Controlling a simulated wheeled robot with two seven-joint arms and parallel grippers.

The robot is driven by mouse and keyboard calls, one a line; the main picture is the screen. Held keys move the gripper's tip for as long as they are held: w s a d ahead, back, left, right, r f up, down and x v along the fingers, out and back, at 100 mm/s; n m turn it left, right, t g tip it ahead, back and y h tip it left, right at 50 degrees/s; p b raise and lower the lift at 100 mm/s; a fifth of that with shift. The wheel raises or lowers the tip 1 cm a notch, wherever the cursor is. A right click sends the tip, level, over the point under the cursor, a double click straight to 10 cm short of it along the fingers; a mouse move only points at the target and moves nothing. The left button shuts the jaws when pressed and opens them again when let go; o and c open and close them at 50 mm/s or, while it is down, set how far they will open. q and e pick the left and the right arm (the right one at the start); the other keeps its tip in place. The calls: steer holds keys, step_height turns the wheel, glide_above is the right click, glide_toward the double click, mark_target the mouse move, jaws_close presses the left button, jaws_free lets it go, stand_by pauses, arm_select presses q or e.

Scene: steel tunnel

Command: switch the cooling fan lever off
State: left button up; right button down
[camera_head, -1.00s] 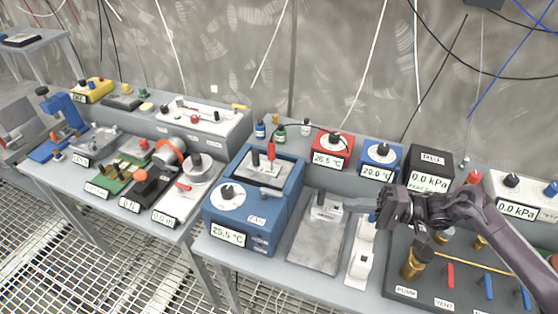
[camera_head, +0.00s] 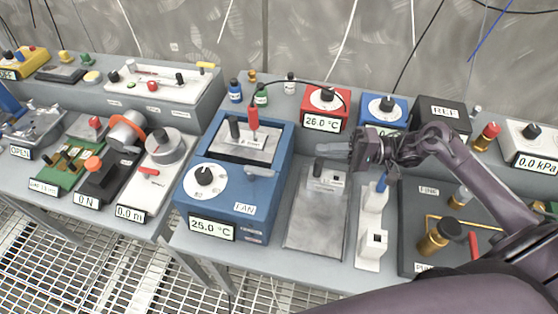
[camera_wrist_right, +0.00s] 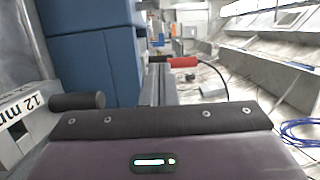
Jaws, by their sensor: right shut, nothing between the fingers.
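The blue bath unit (camera_head: 200,222) stands at the middle of the bench, with a display reading 25.0 °C. The grey fan lever (camera_head: 259,172) is on its top right, just above the FAN label (camera_head: 244,208). My right gripper (camera_head: 328,157) is shut and empty, to the right of the blue unit and apart from the lever. It points left, above a small grey block. In the right wrist view, the shut fingers (camera_wrist_right: 158,88) point ahead, with the blue unit (camera_wrist_right: 95,50) to their left. My left gripper is not in view.
A grey block (camera_head: 326,180) stands on a metal plate (camera_head: 312,230) below my right gripper. A red probe (camera_head: 253,118) with a black cable stands in the blue unit. Red (camera_head: 322,106) and blue (camera_head: 384,107) display boxes stand behind. White blocks (camera_head: 373,235) are at the right.

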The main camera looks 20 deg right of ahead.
mark_target(260, 175)
steer(key=shift+a, duration=0.1)
steer(key=a+p, duration=0.5)
steer(key=a, duration=0.6)
steer(key=shift+a, duration=0.25)
steer(key=shift+w, duration=0.1)
